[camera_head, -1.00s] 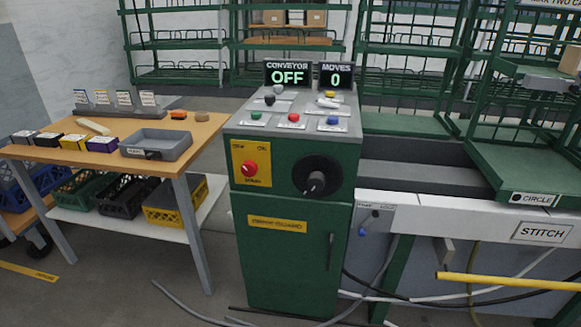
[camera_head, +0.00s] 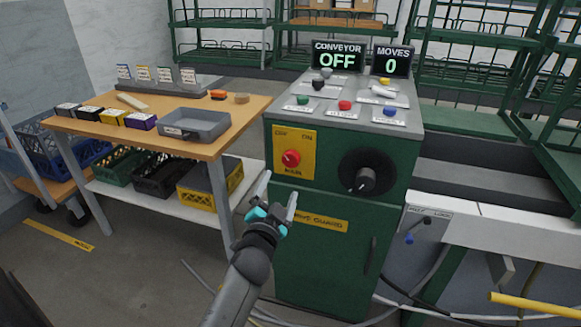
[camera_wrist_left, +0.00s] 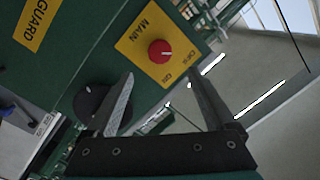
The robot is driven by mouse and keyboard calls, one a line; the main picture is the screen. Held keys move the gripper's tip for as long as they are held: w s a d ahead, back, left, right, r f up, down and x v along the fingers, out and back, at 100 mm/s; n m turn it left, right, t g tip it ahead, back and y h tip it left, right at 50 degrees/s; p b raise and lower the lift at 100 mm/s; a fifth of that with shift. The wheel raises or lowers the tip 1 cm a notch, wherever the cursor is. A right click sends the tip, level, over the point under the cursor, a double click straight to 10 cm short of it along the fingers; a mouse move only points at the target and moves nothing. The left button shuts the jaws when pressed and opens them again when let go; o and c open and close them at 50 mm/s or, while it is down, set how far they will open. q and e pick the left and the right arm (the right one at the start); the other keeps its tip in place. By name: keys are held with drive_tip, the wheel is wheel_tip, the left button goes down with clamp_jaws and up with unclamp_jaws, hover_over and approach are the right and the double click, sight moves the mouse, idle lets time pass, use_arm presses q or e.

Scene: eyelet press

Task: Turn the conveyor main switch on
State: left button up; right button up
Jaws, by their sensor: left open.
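The main switch is a red rotary knob (camera_head: 291,158) on a yellow plate (camera_head: 307,142) marked OFF, ON and MAIN, on the front of the green control cabinet (camera_head: 325,235). The knob also shows in the left wrist view (camera_wrist_left: 159,51), ahead of the fingertips. The conveyor display (camera_head: 338,58) reads OFF. My left gripper (camera_head: 279,188) is open and empty, in front of the cabinet and below the knob in the head view. In the left wrist view its two fingers (camera_wrist_left: 160,80) stand apart, not touching the knob. My right gripper is not in view.
A large black dial (camera_head: 366,175) sits right of the yellow plate. Several buttons top the cabinet. A wooden table (camera_head: 180,140) with a grey tray (camera_head: 195,125) stands left. Cables lie on the floor at right, and a yellow bar (camera_head: 535,305) crosses there.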

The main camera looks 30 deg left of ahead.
sight(290, 162)
use_arm(q)
drive_tip(key=b+x, duration=0.2)
drive_tip(key=x, duration=0.6)
drive_tip(key=shift+w+a+f, duration=0.1)
drive_tip(key=shift+w+a, duration=0.05)
drive_tip(key=shift+w, duration=0.2)
drive_tip(key=shift+b+x, duration=0.4)
drive_tip(key=shift+x, duration=0.55)
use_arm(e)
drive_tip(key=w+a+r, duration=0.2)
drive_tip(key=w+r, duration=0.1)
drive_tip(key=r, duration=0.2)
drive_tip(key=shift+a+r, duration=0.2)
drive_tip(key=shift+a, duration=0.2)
use_arm(q)
drive_tip(key=shift+c, duration=0.2)
drive_tip(key=c, duration=1.3)
